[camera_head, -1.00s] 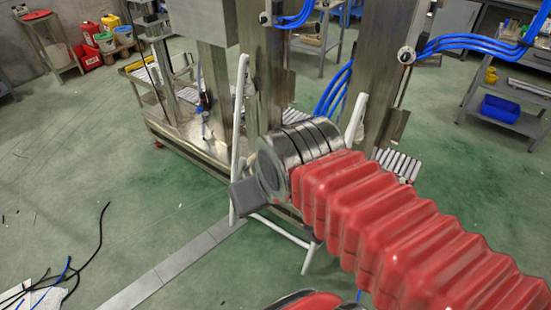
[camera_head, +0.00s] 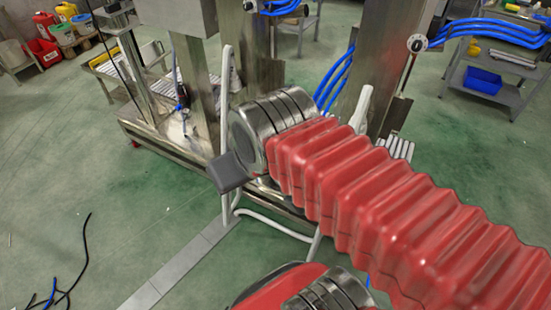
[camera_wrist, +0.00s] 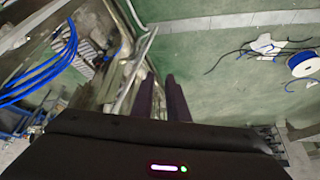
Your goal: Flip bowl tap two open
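I cannot surely pick out bowl tap two. A round dial-like fitting with a dark rim (camera_head: 417,43) sits on the right steel column in the head view. A similar fitting (camera_head: 249,6) shows at the top edge near the middle column. A small blue-and-dark fitting (camera_head: 181,105) stands on the steel frame. My gripper (camera_wrist: 161,92) shows in the wrist view as two dark fingers with a narrow gap and nothing seen between them. They point toward a white frame tube. In the head view my arm hides part of the frame; the fingers are not clearly visible there.
The steel machine frame (camera_head: 190,150) and white tubes (camera_head: 226,130) stand close behind my arm. Blue hoses (camera_head: 485,30) run at upper right. A blue bin (camera_head: 483,80) sits on a shelf. Loose cables (camera_head: 75,265) lie on the open green floor at left.

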